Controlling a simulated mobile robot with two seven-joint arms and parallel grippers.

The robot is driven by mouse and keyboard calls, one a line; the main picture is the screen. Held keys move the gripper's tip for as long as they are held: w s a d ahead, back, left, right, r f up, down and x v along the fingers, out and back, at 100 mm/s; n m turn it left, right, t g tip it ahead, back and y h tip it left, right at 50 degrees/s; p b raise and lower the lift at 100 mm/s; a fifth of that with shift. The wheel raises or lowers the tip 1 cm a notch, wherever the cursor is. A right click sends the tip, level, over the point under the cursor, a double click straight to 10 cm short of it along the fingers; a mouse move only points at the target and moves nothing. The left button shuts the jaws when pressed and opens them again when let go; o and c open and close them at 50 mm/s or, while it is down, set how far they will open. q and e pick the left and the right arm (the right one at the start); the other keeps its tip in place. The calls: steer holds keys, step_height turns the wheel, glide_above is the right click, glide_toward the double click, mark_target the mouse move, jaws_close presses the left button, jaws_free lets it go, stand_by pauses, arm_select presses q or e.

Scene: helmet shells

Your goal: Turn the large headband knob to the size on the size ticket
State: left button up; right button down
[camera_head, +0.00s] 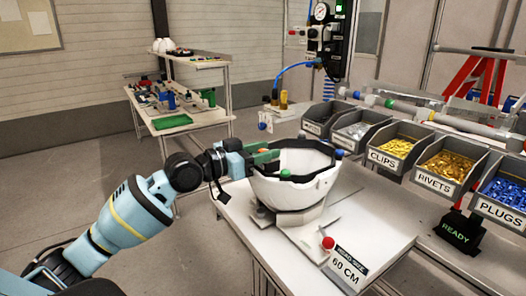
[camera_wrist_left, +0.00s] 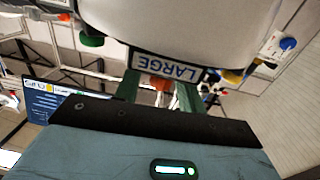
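The white helmet shell (camera_head: 295,188) sits open side up on a stand on the white worktable. The size ticket (camera_head: 345,266) on the table reads 60 CM. My left gripper (camera_head: 266,157) is at the shell's left side. In the left wrist view, the LARGE label (camera_wrist_left: 172,68) shows upside down on the shell's edge. An orange knob (camera_wrist_left: 160,84) lies just past it, between the two green fingers of my left gripper (camera_wrist_left: 158,95). The fingers stand apart with gaps beside the knob. The knob's scale cannot be read. My right gripper is out of view.
Green (camera_head: 286,174) and blue (camera_head: 338,154) knobs stick out from the shell. A red ball (camera_head: 328,242) stands by the ticket. A READY box (camera_head: 458,233) stands there too.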

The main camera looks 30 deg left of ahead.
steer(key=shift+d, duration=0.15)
arm_select(q)
steer(key=shift+s+a, duration=0.1)
steer(key=shift+s+a+f, duration=0.1)
steer(key=shift+s, duration=0.1)
steer(key=b+v, duration=0.1)
steer(key=v, duration=0.6)
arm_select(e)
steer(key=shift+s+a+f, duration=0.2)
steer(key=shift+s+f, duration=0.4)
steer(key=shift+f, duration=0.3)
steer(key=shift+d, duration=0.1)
